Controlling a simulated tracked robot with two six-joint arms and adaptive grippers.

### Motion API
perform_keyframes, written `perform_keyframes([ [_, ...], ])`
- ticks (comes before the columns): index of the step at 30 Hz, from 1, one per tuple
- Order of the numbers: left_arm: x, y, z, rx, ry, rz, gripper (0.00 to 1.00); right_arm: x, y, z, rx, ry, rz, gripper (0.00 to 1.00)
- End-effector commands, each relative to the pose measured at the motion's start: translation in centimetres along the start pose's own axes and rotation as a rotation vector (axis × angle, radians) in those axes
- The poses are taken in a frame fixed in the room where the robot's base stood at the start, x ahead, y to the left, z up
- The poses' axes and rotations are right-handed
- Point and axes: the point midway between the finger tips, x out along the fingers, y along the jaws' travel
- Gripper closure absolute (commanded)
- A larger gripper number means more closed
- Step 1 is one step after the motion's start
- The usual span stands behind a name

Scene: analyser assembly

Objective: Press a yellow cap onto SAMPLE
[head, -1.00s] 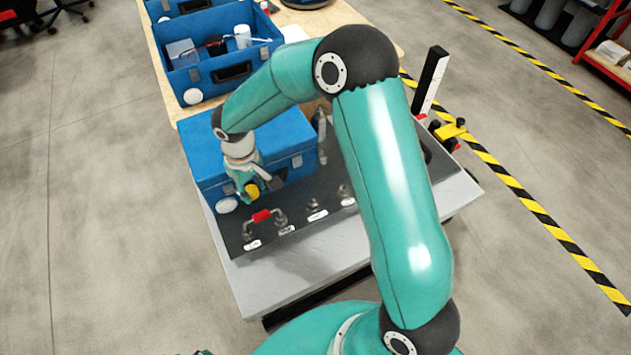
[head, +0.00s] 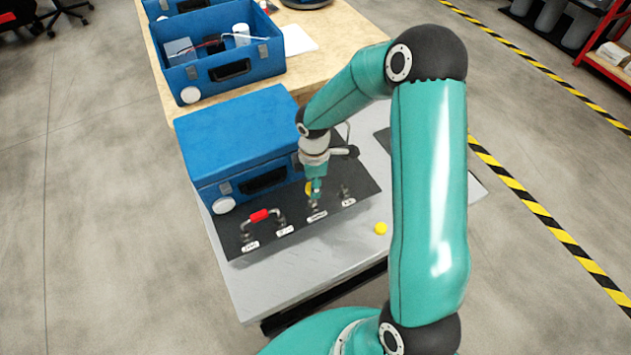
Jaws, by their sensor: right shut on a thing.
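My right gripper (head: 316,192) points down over the black panel (head: 233,235) and is shut on a yellow cap (head: 309,188), which is mostly hidden by the fingers. It is just above the third fitting (head: 315,205) from the left, whose label (head: 317,216) is too small to read surely; I cannot tell whether cap and fitting touch. Another yellow cap (head: 380,229) lies on the grey bench top right of the panel. My left gripper is out of view.
A red-gripped hose (head: 260,215) links the two left fittings. A closed blue case (head: 235,135) stands close behind the panel, left of the gripper. An open blue case (head: 225,70) is on the wooden table. The front bench top (head: 285,278) is clear.

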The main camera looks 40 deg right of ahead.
Motion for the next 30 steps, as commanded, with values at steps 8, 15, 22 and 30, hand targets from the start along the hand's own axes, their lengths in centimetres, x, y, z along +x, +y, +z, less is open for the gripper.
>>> perform_keyframes([
  [8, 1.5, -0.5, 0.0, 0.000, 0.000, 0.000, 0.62, 2.0, 0.0, 0.0, 0.003, 0.000, -0.001, 0.76],
  [15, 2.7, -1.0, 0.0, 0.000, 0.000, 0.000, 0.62, 3.7, 0.0, 0.0, 0.002, 0.000, -0.001, 0.76],
  [22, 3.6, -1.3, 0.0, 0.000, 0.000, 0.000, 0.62, 4.7, 0.0, 0.0, 0.002, 0.000, -0.001, 0.76],
  [30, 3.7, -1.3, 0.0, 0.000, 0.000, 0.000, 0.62, 4.9, 0.0, 0.0, 0.003, 0.000, -0.001, 0.76],
])
